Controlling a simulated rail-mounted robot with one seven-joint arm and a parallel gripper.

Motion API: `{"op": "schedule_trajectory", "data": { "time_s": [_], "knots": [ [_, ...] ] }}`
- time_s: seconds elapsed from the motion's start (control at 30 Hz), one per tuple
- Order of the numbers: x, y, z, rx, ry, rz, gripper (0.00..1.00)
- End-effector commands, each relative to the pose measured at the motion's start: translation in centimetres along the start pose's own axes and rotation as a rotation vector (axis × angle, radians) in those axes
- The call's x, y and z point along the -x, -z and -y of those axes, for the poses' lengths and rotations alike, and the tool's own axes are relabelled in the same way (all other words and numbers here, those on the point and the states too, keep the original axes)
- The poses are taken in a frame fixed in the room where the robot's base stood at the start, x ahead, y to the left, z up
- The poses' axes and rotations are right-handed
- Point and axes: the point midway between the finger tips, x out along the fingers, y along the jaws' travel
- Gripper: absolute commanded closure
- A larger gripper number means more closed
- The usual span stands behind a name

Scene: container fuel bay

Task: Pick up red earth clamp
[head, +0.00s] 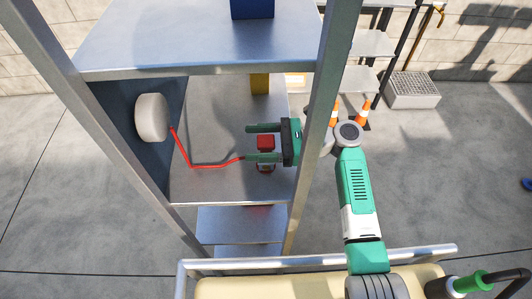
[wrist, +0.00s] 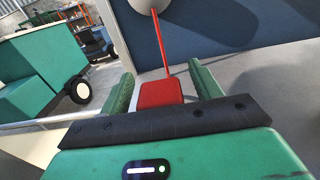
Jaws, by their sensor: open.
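The red earth clamp (head: 265,142) rests on the metal shelf, with a red cable (head: 205,166) running left to a pale round reel (head: 152,117) on the shelf's side wall. My gripper (head: 250,143) reaches in from the right with its green fingers apart, one on each side of the clamp. In the wrist view the red clamp (wrist: 160,93) lies between the two open fingers (wrist: 157,90), and its cable runs up to the reel. Part of the clamp is hidden by a finger in the head view. I cannot tell whether either finger touches it.
Grey metal posts (head: 323,110) frame the shelf, and my arm passes outside the right one. An upper shelf (head: 190,38) carries a blue object (head: 252,8). A yellow object (head: 260,83) stands at the back. Bare shelf (head: 215,187) lies in front of the cable.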

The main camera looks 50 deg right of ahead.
Motion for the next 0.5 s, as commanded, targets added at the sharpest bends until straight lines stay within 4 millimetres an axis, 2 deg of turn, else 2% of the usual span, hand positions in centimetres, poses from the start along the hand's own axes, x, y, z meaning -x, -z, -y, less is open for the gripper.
{"op": "schedule_trajectory", "data": {
  "time_s": [0.07, 0.33, 0.37, 0.5],
  "knots": [
    [0.02, -0.01, 0.0, 0.0, 0.0, 0.0, 0.36],
    [0.05, 0.01, 0.0, 0.0, 0.0, 0.0, 0.87],
    [0.06, -0.04, 0.01, 0.001, 0.0, 0.0, 0.91],
    [0.07, -0.04, 0.01, 0.001, 0.0, 0.0, 0.91]
  ]
}}
